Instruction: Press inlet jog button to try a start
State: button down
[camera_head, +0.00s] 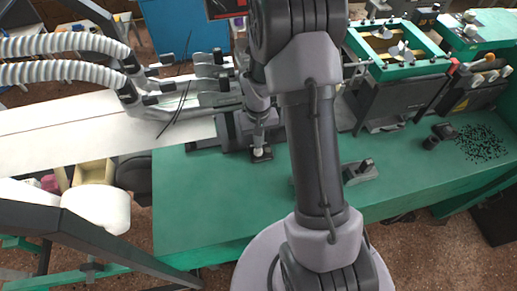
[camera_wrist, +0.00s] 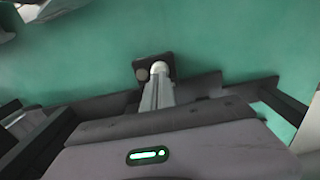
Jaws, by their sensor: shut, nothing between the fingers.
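A small dark control box (camera_wrist: 168,60) lies on the green table top (camera_wrist: 90,60) in the wrist view, with a round, dull button (camera_wrist: 142,74) at its left side. I cannot read any label, so I cannot tell whether this is the inlet jog button. My gripper (camera_wrist: 160,70) is shut and empty, its pale fingertips over the box just right of that button. They hide part of the box, and I cannot tell whether they touch it. In the head view my gripper (camera_head: 261,145) points down at the same dark box (camera_head: 262,156).
The machine with green frames (camera_head: 400,65) stands at the back right. A grey block with a dark knob (camera_head: 361,170) is right of my arm. Black bits (camera_head: 482,143) lie scattered at the right. Ribbed hoses (camera_head: 60,45) are at the left. The table's front left is clear.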

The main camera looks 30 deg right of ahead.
jog(key=shift+f, duration=0.15)
jog(key=shift+f+b, duration=1)
dwell(0.7)
jog(key=shift+r+p, duration=0.8)
jog(key=shift+r, duration=0.35)
notch_tip(320, 180, up, 3)
jog(key=shift+r+p, duration=0.1)
jog(key=shift+p, duration=1.1)
